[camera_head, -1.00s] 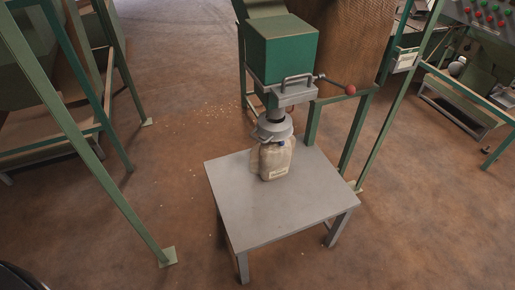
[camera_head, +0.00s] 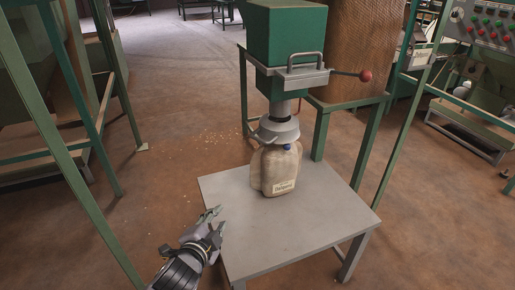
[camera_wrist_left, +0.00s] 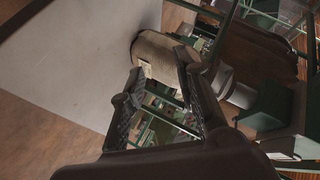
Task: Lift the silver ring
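The silver ring (camera_head: 277,130) is a flared grey collar around the spout under the green hopper (camera_head: 287,35). It sits at the mouth of a pale, full bag (camera_head: 275,170) that stands upright on the grey table (camera_head: 235,235). My left gripper (camera_head: 219,218) is open and empty at the table's left edge, in front of the bag and to its left, well apart from the ring. In the left wrist view its two spread fingers (camera_wrist_left: 158,72) show with the bag (camera_wrist_left: 165,58) beyond them. My right gripper is not in view.
A lever with a red knob (camera_head: 365,76) sticks out right from the hopper's metal handle (camera_head: 305,65). Green frame posts stand left and right of the table. Crumbs lie on the brown floor behind it. The tabletop around the bag is clear.

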